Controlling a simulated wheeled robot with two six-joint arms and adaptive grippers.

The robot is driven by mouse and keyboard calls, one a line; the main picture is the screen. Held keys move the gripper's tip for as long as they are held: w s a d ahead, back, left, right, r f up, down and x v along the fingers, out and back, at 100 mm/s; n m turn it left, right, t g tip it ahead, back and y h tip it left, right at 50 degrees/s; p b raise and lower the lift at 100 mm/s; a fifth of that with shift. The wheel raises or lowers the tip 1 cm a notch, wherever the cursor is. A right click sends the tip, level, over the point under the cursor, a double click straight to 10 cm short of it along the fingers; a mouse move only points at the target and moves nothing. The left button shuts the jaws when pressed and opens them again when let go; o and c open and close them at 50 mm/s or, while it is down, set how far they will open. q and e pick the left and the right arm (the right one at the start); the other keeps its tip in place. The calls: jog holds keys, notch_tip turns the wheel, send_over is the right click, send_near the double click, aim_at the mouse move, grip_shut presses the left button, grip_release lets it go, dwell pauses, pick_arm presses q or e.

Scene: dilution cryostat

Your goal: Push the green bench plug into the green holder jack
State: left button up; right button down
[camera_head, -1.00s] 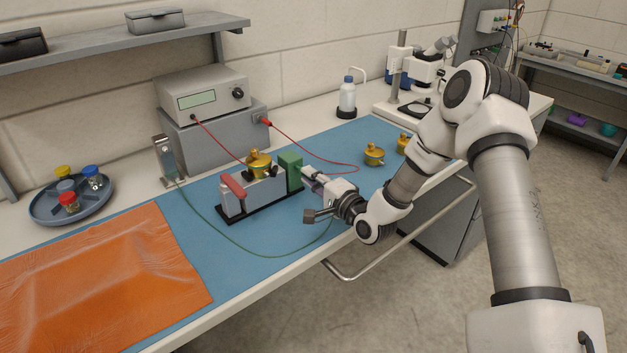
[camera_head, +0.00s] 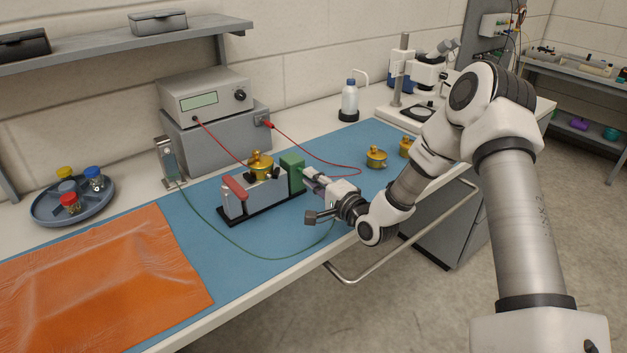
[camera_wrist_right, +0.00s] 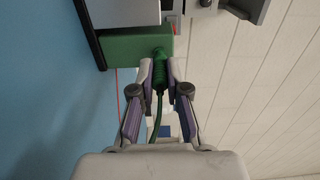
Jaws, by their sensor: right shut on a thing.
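The holder stands on the blue mat; its green jack block (camera_head: 291,172) is at its right end. The block also shows at the top of the right wrist view (camera_wrist_right: 125,46). My right gripper (camera_head: 311,177) is at the right side of this block. In the right wrist view the right gripper (camera_wrist_right: 160,75) is shut on the green bench plug (camera_wrist_right: 159,72), with the green lead hanging back between the fingers. The plug's front end meets the face of the green block; how deep it sits is hidden. In the head view the fingers hide the plug. My left gripper is not in view.
A gold part (camera_head: 260,164) sits on the holder, beside a red lever (camera_head: 234,187). Red leads run from the grey instruments (camera_head: 215,138) behind. Gold pots (camera_head: 376,157) stand to the right. An orange sheet (camera_head: 100,275) covers the mat's left. The green lead (camera_head: 240,246) loops across the front.

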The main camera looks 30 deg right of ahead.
jog(key=shift+w+b, duration=0.5)
jog(key=shift+w, duration=0.3)
jog(key=shift+s, duration=0.1)
jog(key=c, duration=1.2)
grip_release()
jog(key=shift+o, duration=0.5)
jog(key=shift+a, duration=0.1)
jog(key=shift+w, duration=0.2)
